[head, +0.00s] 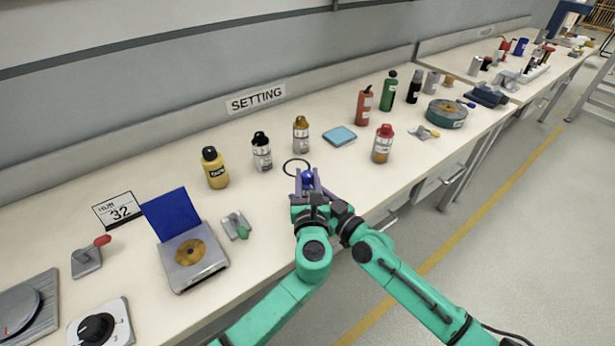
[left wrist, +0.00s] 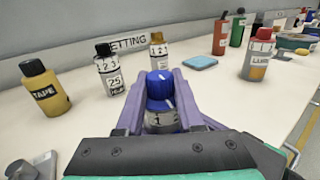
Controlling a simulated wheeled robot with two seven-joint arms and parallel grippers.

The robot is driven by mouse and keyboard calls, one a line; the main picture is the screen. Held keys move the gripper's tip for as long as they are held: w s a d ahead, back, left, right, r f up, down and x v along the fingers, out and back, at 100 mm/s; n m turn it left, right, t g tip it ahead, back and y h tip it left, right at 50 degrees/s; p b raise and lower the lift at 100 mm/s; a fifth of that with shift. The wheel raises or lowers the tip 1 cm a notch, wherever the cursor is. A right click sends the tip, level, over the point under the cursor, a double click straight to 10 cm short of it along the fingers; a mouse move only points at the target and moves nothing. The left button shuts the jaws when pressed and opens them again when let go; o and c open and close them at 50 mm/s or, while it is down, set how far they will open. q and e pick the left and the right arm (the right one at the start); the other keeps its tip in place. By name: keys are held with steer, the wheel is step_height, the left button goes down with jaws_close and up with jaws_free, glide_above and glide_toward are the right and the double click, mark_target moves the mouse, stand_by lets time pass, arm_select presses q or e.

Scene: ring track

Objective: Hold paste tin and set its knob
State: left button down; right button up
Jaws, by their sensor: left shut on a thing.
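My left gripper (head: 308,181) is shut on a small tin with a blue knob (head: 307,176), near the bench's front edge. In the left wrist view the blue knob (left wrist: 159,85) stands up between the purple fingers. Below it is a pale band (left wrist: 161,121) with the numbers 1 and 2; the rest of the tin is hidden, and I cannot read its name. My right arm comes in from the lower right and ends close beside the left wrist. Its fingers cannot be made out clearly. A black ring outline (head: 296,168) lies on the bench just behind the held tin.
A yellow TAPE bottle (head: 215,168), a black-capped bottle (head: 262,152) and a gold-capped bottle (head: 301,135) stand behind to the left. A red-capped bottle (head: 382,144) and a blue pad (head: 339,136) are to the right.

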stand_by(0.3)
arm_select(q)
steer(key=c, duration=0.5)
jaws_free()
steer(key=s, duration=1.2)
steer(key=shift+d, duration=0.35)
